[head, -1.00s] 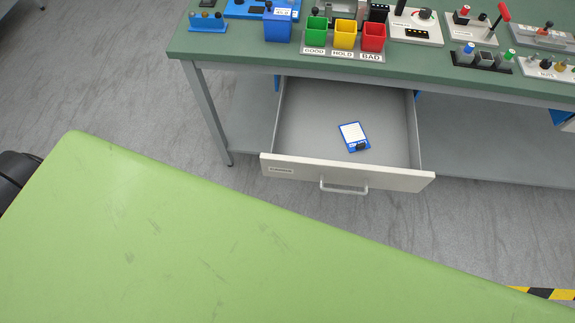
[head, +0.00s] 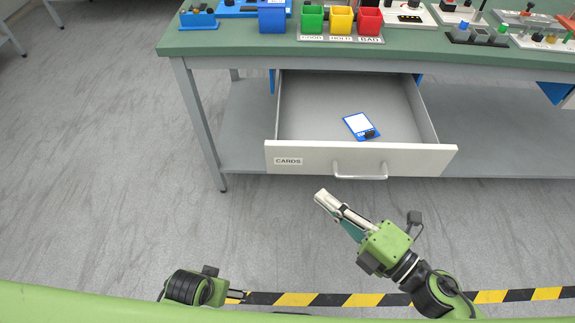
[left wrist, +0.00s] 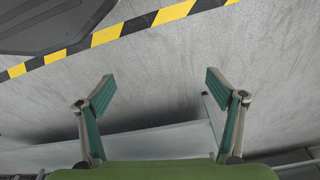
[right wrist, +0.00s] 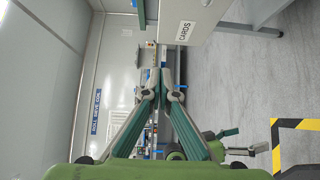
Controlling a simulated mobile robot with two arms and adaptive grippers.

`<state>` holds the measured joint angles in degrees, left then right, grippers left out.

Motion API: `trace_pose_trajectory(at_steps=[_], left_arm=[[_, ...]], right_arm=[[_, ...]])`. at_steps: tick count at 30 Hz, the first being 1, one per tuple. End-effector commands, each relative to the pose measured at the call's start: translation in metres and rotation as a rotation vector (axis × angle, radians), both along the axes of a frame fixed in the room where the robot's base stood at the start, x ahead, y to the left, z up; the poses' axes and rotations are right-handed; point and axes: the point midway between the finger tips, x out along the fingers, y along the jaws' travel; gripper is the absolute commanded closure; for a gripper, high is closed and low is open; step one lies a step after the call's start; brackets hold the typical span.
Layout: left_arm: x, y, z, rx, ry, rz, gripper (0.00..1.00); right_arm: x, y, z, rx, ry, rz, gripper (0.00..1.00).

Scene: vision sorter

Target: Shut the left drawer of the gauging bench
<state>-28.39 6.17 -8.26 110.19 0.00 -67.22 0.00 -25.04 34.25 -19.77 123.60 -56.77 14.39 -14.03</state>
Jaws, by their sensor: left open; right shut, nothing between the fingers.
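The left drawer (head: 310,158) of the gauging bench (head: 430,47) is pulled out. Its white front has a CARDS label and a bar handle (head: 360,176). A blue-and-white card holder (head: 361,126) lies inside. My right gripper (head: 319,195) is shut and empty, in front of and below the drawer front, a little left of the handle and apart from it. In the right wrist view its fingertips (right wrist: 160,78) meet, and the CARDS label (right wrist: 186,31) shows above right. My left gripper (head: 240,296) is low at the left, away from the drawer; the left wrist view shows it open and empty (left wrist: 158,85).
Blue, green, yellow and red bins (head: 341,19) stand along the bench top's front edge, with several gauges and fixtures beside them. A lower shelf (head: 500,145) runs under the bench. A black-and-yellow floor stripe (head: 300,299) lies in front. The floor left of the bench is clear.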

Motion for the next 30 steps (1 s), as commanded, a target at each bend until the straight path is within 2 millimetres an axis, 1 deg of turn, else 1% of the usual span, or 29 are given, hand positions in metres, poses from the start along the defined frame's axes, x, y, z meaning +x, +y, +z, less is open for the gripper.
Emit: trace_pose_trajectory(at_steps=[5,11,19,21,24,27,30], left_arm=[[-0.004,0.001,-0.01,0.002,0.01,-0.001,0.15],[-0.012,0.002,-0.037,0.003,0.025,-0.004,0.15],[-0.03,0.004,-0.073,0.005,0.047,-0.008,0.15],[-0.029,0.003,-0.074,0.005,0.042,-0.008,0.15],[-0.028,0.003,-0.074,0.005,0.042,-0.008,0.15],[-0.028,0.003,-0.073,0.005,0.042,-0.008,0.15],[-0.028,0.003,-0.073,0.005,0.042,-0.008,0.15]], right_arm=[[0.011,0.012,0.004,0.001,-0.005,0.002,1.0],[0.035,0.037,0.005,0.001,-0.006,0.002,1.0],[0.07,0.075,0.005,0.002,-0.006,0.0,1.0],[0.083,0.073,0.002,0.0,-0.004,-0.002,1.0],[0.095,0.073,0.001,0.001,-0.002,-0.001,1.0],[0.103,0.073,0.001,0.0,-0.001,-0.002,1.0],[0.107,0.073,0.001,0.002,-0.001,-0.001,1.0]])
